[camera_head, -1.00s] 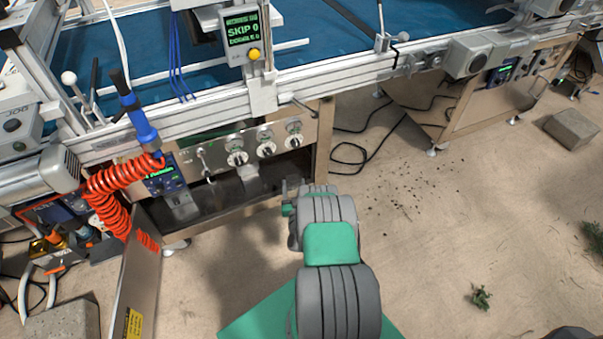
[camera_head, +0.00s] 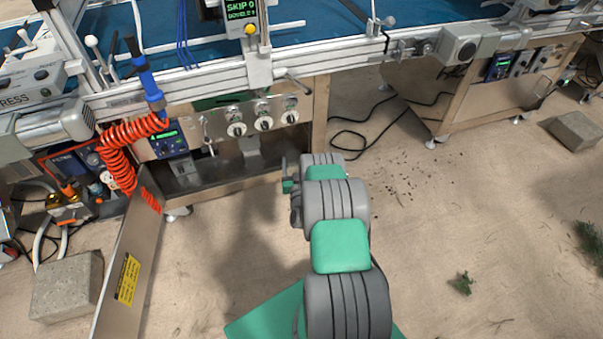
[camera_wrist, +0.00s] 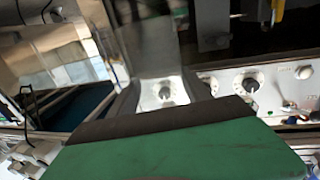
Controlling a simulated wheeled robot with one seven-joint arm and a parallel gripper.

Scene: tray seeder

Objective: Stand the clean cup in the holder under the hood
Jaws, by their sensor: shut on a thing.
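My gripper (camera_head: 288,187) is at the far end of my arm, low in front of the machine's open bay; only its small green and grey end shows in the head view. In the wrist view a green finger with a dark edge (camera_wrist: 165,128) fills the lower middle. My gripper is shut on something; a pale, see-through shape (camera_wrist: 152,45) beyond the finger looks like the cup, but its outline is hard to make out. I cannot pick out the holder or the hood with certainty in either view.
A steel panel with several knobs (camera_head: 236,129) is above the open bay (camera_head: 222,173). An orange coiled hose (camera_head: 118,160) hangs at the left, above an open metal door (camera_head: 125,265). A concrete block (camera_head: 66,287) is at lower left. The floor right of my arm is mostly clear.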

